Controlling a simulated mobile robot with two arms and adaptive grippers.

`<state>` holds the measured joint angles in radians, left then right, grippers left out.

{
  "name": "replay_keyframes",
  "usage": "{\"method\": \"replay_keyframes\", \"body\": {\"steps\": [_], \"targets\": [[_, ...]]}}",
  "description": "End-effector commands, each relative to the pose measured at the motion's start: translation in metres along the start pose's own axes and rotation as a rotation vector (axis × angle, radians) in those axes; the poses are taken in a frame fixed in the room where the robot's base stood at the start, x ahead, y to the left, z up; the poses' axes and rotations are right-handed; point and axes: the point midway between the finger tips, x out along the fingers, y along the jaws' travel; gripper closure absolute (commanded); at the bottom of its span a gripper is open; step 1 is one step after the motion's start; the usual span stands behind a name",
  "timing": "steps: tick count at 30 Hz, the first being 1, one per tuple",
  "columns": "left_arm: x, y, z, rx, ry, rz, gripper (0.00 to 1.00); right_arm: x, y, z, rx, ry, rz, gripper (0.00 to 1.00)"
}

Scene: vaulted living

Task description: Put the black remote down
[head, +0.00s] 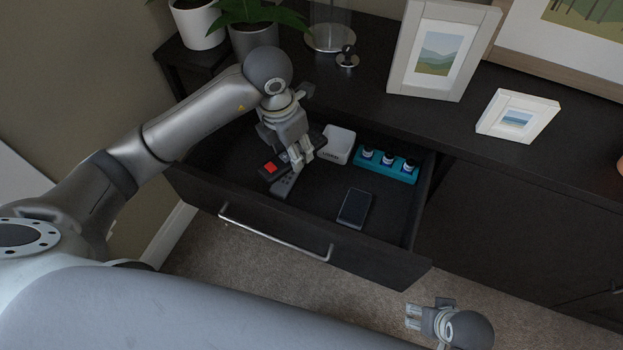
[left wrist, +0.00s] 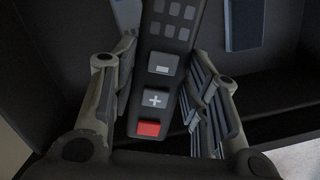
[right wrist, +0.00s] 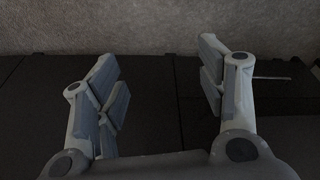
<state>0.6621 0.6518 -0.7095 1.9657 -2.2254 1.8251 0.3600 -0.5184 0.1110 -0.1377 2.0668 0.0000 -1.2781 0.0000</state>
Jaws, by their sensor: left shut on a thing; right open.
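The black remote (head: 267,171) has a red button at one end and is held between the fingers of my left gripper (head: 300,158), inside the open drawer. In the left wrist view the remote (left wrist: 157,93) lies lengthwise between both fingers, with its red button end nearest the camera. I cannot tell whether its underside touches the drawer floor. My right gripper (head: 413,317) is open and empty in front of the cabinet, over the carpet; its spread fingers also show in the right wrist view (right wrist: 163,90).
Bare floor shows around the slab. Plants and frames stand on the cabinet top (head: 400,120).

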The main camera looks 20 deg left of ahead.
Motion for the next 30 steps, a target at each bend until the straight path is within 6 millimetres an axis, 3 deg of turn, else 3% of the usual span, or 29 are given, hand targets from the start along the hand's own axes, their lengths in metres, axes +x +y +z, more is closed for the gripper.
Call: {"method": "replay_keyframes", "body": {"steps": [5,14,18,21,30], "targets": [[0.014,0.023,-0.006,-0.040,0.004,0.007,0.84,-0.011,0.001,-0.004,0.001,0.009,0.002,0.35],[0.045,0.096,-0.021,-0.038,0.004,0.005,0.84,-0.048,0.002,-0.009,0.003,0.030,0.005,0.35],[0.073,0.115,-0.027,-0.035,0.003,0.003,0.84,-0.073,0.003,-0.010,0.005,0.043,0.007,0.35],[0.084,0.125,-0.030,-0.032,0.003,0.004,0.84,-0.085,0.003,-0.009,0.005,0.046,0.008,0.35],[0.102,0.140,-0.035,-0.032,0.003,0.004,0.84,-0.091,0.004,-0.007,0.006,0.050,0.009,0.35]]}}
